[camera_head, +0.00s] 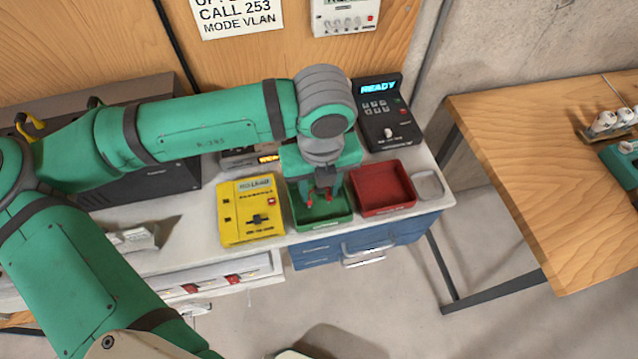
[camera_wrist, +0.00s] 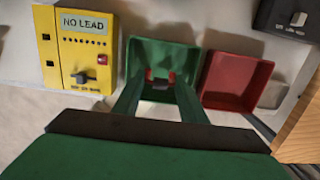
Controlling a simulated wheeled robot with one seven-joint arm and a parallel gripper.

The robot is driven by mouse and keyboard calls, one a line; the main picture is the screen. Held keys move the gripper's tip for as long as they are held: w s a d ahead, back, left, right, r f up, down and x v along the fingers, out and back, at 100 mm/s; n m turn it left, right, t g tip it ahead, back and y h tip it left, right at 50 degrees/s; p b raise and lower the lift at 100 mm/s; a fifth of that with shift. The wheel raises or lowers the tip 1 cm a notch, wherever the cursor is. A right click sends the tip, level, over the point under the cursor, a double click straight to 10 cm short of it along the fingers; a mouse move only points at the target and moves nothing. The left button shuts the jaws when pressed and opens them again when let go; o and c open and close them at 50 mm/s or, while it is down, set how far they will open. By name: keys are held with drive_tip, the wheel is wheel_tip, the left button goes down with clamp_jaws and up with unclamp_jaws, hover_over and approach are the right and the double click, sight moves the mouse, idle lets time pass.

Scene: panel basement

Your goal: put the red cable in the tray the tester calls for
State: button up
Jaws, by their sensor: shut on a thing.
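My gripper (camera_head: 322,190) hangs pointing down over the green tray (camera_head: 334,220). It is shut on the red cable (camera_head: 309,201); only small red parts show at the fingertips. In the wrist view the red cable (camera_wrist: 149,74) shows on both sides of a dark piece, against the green tray (camera_wrist: 140,48). I cannot tell whether it touches the tray floor. The yellow tester (camera_head: 236,228) lies left of the green tray; its screen reads NO LEAD in the wrist view (camera_wrist: 110,50). The red tray (camera_head: 392,174) stands right of the green one and looks empty.
A black device (camera_head: 388,125) reading READY stands behind the red tray. A small grey dish (camera_head: 429,184) lies right of it. A device with an orange display (camera_head: 268,158) is partly hidden behind my arm. A wooden table (camera_head: 535,150) stands right, across a floor gap.

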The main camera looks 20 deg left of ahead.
drive_tip(key=shift+w+f, duration=0.1)
drive_tip(key=shift+f, duration=0.1)
drive_tip(key=o, duration=1.1)
drive_tip(key=shift+d, duration=0.1)
drive_tip(key=shift+r, duration=0.25)
drive_tip(key=r, duration=0.8)
drive_tip(key=s+r, duration=0.1)
drive_tip(key=r, duration=0.3)
drive_tip(key=shift+d+r, duration=0.2)
drive_tip(key=shift+r, duration=0.15)
